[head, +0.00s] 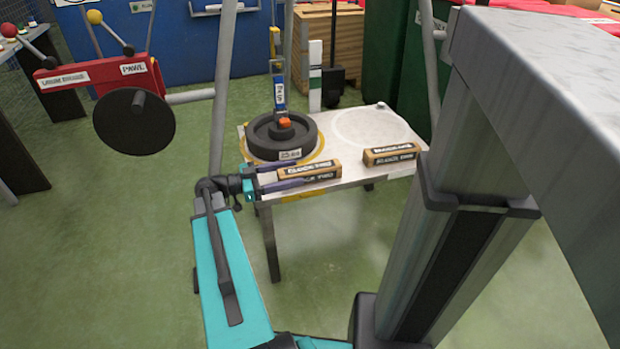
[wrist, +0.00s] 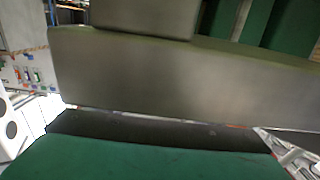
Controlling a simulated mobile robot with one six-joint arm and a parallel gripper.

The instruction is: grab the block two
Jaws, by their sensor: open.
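Block two (head: 322,169) is a brown bar with white labels that seem to read "BLOCK TWO". In the head view it lies near the front edge of the white table (head: 352,177). My gripper (head: 292,174) is open at the block's left end, with one purple finger on the far side and one on the near side. I cannot tell whether the fingers touch it. A similar bar (head: 391,154) lies to the right, its label too small to read surely. The wrist view shows large blurred grey and green surfaces, and I cannot make out the block there.
A dark round weight (head: 262,140) with an upright blue-labelled piece (head: 279,92) stands behind block two. An empty ring marking (head: 370,126) lies at the table's back right. A red lever stand (head: 100,75) is at the left. Green floor is clear in front.

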